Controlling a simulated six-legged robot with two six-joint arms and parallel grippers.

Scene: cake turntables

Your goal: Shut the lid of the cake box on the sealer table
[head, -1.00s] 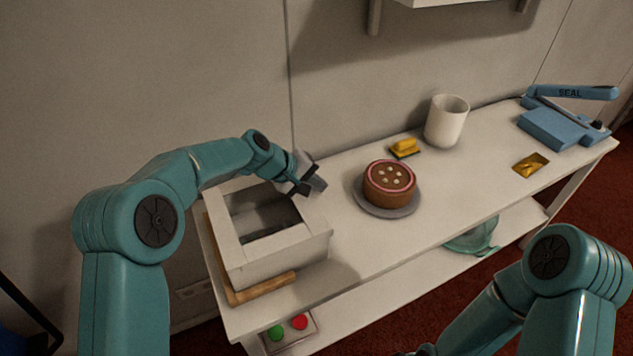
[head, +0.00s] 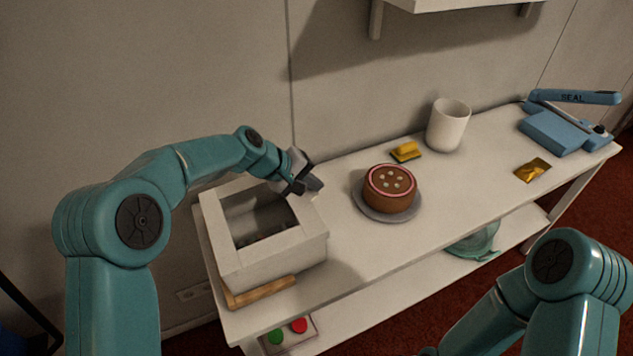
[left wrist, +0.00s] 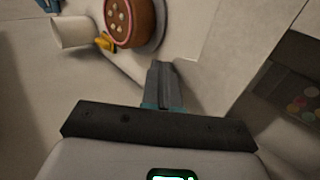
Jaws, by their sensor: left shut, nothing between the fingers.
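The white cake box (head: 272,262) stands on a wooden board at the left end of the sealer table (head: 350,275). Its lid (head: 222,239), a white frame around a large window, lies over the box top and looks about flat; a thin gap cannot be ruled out. My left gripper (head: 314,184) is shut and empty, at the box's back right corner, close to the lid. Whether it touches is unclear. In the left wrist view the shut fingers (left wrist: 165,85) point away, with small coloured pieces (left wrist: 303,103) showing through the window at right. My right gripper is out of view.
A chocolate cake (head: 390,187) sits on a grey turntable (head: 388,213) right of the box. Behind are a yellow sponge (head: 406,151) and a white pot (head: 447,126). A blue sealer (head: 555,132) and a gold packet (head: 532,170) are at right.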

